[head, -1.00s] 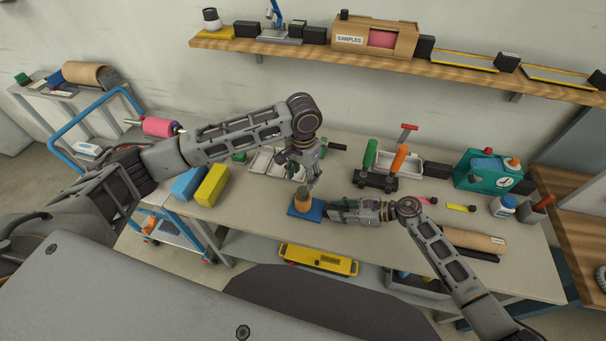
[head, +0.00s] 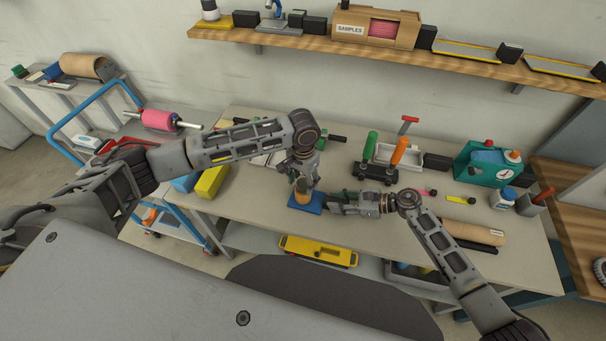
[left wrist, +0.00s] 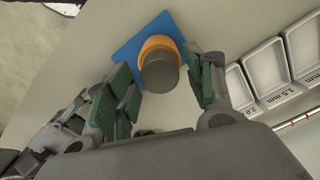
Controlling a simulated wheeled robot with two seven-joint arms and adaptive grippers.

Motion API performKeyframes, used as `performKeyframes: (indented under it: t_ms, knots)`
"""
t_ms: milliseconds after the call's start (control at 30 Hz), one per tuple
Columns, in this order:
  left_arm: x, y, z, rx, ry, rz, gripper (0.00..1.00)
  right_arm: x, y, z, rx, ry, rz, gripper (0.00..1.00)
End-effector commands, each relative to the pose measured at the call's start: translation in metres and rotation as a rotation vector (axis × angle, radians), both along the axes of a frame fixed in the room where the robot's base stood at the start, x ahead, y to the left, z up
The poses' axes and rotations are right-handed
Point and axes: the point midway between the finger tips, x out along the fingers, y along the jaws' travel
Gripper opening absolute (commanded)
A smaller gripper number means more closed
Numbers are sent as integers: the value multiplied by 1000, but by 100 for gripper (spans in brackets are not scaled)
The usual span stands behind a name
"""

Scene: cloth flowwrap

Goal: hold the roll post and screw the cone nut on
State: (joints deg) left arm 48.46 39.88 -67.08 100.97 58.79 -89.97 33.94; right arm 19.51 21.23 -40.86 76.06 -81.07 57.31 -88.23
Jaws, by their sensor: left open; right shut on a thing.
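A blue base plate (head: 304,208) lies near the table's front, with a short orange upright part (head: 300,198) on it. From above, the left wrist view shows the blue plate (left wrist: 126,50), an orange rim (left wrist: 158,43) and a grey-brown round top (left wrist: 159,73). I cannot tell where post and cone nut divide. My left gripper (head: 303,181) points down over the upright; its green-padded fingers (left wrist: 162,82) are open on either side of the round top, with visible gaps. My right gripper (head: 323,203) reaches in from the right, low, and is shut on the upright; its fingertips are mostly hidden.
A yellow block (head: 211,182) lies left of the plate. Behind stand white trays (left wrist: 262,75) and a holder with green (head: 370,145) and orange (head: 399,151) handles. A pink roll (head: 158,120) is at the left. A brown roll (head: 472,234) lies at the right.

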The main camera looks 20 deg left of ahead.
Motion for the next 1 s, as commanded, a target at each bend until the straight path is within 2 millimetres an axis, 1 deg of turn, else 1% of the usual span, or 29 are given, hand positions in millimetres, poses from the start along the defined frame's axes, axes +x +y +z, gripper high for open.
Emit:
performKeyframes:
  t_ms: [100,200,467,500,800,867,1000]
  knots:
    - [0,0,-7,0,0,-1,54,0,0,0,0,0,0,0]
    - [0,0,-10,0,-1,-1,54,0,0,0,0,0,0,0]
    - [0,0,-10,0,-1,-1,54,0,0,0,0,0,0,0]
    - [0,0,-10,0,-1,-1,52,0,0,0,0,0,0,0]
    - [0,0,-10,0,-1,-1,14,0,0,0,0,0,0,0]
    - [0,0,-10,0,-1,-1,7,0,0,0,0,0,0,0]
    - [0,0,-10,0,-1,-10,6,0,0,0,0,0,0,0]
